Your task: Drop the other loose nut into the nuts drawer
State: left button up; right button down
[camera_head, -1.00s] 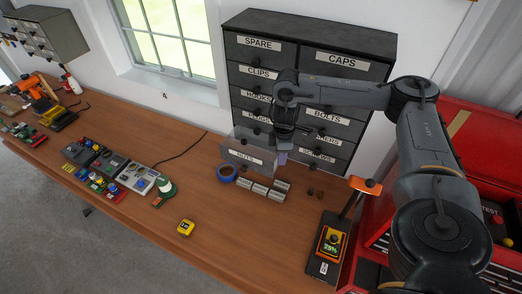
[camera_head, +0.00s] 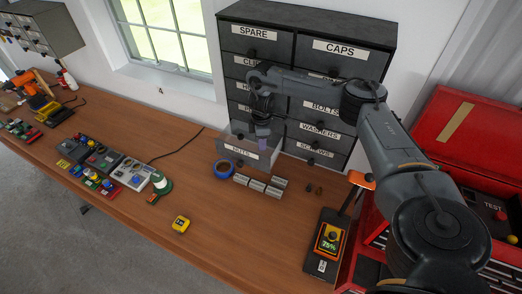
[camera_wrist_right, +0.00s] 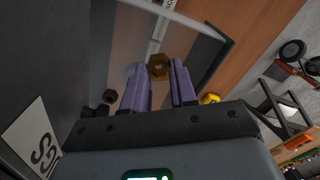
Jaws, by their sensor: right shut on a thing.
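The nuts drawer (camera_head: 227,147) is pulled out at the lower left of the dark cabinet. My right gripper (camera_head: 262,144) is above the drawer's right part, pointing down. In the right wrist view its purple fingers (camera_wrist_right: 160,82) are shut on a brass-brown hex nut (camera_wrist_right: 159,66), held at the fingertips. The drawer's rim (camera_wrist_right: 205,30) and pale inside show behind the nut in that view. The nut is too small to make out in the head view. My left gripper is not in view.
The cabinet (camera_head: 305,40) has closed, labelled drawers. Blue tape (camera_head: 224,169), several grey blocks (camera_head: 258,185) and two small brown pieces (camera_head: 314,188) lie on the bench before it. A handheld tester (camera_head: 328,242) and red toolbox (camera_head: 470,130) stand right. A yellow tape measure (camera_head: 181,225) lies in front.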

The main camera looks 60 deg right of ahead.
jog(key=shift+w+f, duration=0.15)
jog(key=shift+f, duration=0.1)
notch_tip(320, 180, down, 2)
jog(key=shift+b, duration=0.8)
jog(key=shift+f, duration=0.85)
jog(key=shift+f, duration=0.15)
jog(key=shift+f, duration=0.4)
jog(key=c, duration=0.9)
grip_release()
